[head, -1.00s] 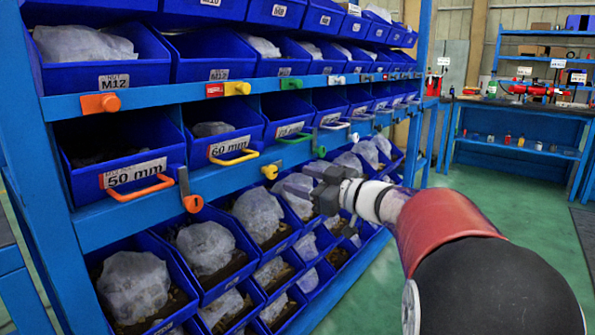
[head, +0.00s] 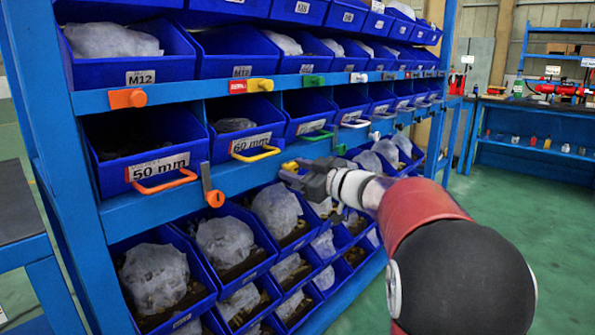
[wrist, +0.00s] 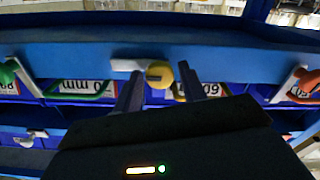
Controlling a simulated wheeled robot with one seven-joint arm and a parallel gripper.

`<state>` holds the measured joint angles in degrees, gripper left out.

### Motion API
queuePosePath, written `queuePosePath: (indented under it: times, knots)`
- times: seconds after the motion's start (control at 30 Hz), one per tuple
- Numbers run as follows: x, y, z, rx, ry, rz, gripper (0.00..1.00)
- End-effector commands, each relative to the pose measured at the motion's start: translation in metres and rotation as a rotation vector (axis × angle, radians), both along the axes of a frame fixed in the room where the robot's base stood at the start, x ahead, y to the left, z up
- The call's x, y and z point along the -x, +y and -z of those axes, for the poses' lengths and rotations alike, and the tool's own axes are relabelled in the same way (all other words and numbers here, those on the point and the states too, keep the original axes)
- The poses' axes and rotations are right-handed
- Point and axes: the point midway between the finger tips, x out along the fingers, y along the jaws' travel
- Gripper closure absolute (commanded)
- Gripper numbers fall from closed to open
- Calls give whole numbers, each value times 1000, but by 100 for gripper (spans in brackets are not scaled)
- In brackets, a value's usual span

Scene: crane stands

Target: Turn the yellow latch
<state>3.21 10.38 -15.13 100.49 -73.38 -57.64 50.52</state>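A yellow latch (head: 290,166) is on the front of the lower blue beam, partly hidden behind my gripper in the head view. In the wrist view its round yellow knob (wrist: 159,74) sits between the fingertips, with a pale bar reaching left from it along the beam. My gripper (wrist: 161,79) is open, with one finger on each side of the knob. I cannot tell whether either finger touches it. The gripper (head: 291,178) is at the lower beam in the head view. Another yellow latch (head: 259,85), with a red end, is on the upper beam.
Blue bins fill the rack (head: 150,205) above and below the beam. An orange latch (head: 215,197) hangs upright left of my gripper, and a green latch (head: 341,149) is to its right. Bin handles stick out nearby. Green floor is open to the right.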

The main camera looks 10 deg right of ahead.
Motion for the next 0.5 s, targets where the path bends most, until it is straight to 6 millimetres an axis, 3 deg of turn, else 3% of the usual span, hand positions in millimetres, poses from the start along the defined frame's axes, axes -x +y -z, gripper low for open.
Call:
queuePosePath:
  times: [0.03,0.23,0.5]
  knots:
    - [0,0,0,0,0,0,65]
    - [0,0,0,0,0,0,92]
    - [0,0,0,20,-15,0,93]
